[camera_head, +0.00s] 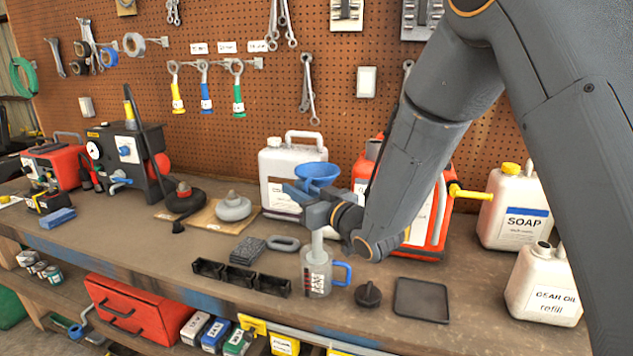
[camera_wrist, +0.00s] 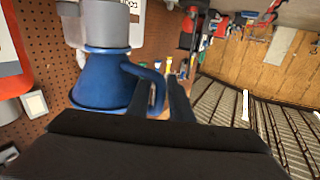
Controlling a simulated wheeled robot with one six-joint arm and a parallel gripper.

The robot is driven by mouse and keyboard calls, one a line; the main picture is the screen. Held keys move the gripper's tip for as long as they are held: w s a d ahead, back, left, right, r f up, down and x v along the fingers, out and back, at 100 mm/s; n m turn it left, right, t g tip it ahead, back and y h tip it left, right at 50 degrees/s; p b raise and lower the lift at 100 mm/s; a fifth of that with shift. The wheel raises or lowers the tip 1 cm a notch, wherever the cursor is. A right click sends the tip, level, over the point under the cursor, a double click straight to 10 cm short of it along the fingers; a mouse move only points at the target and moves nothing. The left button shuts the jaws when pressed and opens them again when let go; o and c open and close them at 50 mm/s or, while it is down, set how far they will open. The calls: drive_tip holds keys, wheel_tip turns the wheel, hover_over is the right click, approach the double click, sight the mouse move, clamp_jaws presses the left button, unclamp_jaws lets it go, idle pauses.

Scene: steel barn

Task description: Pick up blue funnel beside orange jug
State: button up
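The blue funnel (camera_head: 317,170) is mouth-up in front of the white jug, left of the orange jug (camera_head: 437,215). A grey spout (camera_head: 317,240) shows below it, at the grey measuring cup (camera_head: 316,275) with a blue handle. My gripper (camera_head: 299,192) is at the funnel, just below its rim. In the upside-down wrist view the blue funnel (camera_wrist: 103,82) fills the left middle, its loop handle reaching between my gripper's fingers (camera_wrist: 160,95). The fingers look apart around the handle; firm contact is not clear. My gripper hides the funnel's lower part in the head view.
A white jug (camera_head: 280,162) stands close behind. Black bins (camera_head: 240,278), a black knob (camera_head: 367,294) and a dark tray (camera_head: 421,299) lie near the front edge. Soap (camera_head: 515,210) and gear oil (camera_head: 545,285) jugs stand at the right. A pegboard (camera_head: 225,140) backs the bench.

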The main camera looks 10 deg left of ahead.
drive_tip(key=shift+w+a, duration=0.3)
clamp_jaws()
